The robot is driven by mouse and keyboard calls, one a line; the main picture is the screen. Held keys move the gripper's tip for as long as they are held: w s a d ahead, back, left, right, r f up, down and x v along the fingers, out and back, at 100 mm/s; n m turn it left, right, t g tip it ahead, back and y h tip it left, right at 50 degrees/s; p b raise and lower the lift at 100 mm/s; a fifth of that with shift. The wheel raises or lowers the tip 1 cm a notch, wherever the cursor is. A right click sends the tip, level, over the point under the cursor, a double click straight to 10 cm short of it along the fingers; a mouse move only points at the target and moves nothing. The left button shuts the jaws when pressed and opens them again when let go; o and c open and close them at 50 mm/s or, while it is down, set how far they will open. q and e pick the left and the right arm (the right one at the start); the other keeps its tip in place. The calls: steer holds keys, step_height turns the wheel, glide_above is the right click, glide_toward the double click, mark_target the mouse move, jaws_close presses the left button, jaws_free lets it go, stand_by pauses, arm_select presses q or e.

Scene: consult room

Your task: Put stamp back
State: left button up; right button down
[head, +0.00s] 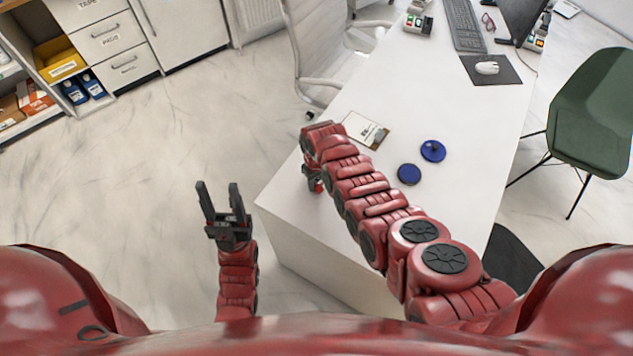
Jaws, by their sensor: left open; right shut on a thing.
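My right arm reaches over the white desk (300,222), and its gripper (313,182) is at the desk's near left edge. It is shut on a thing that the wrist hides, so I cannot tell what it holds. No stamp can be clearly made out. Two round blue pieces lie on the desk right of the arm: a flat disc (408,174) and one with a small dark knob (433,151). A printed card or paper (365,130) lies just beyond the wrist. My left gripper (219,188) is open and empty over the floor, left of the desk.
At the desk's far end are a small holder with coloured parts (418,20), a keyboard (464,25), a mouse (487,68) and a second coloured item (536,42). A pale chair (325,50) stands behind the desk, a green chair (595,110) right.

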steer(key=shift+f, duration=0.15)
steer(key=shift+f, duration=0.25)
steer(key=c, duration=0.6)
jaws_free()
steer(key=shift+r, duration=0.1)
steer(key=shift+r, duration=0.25)
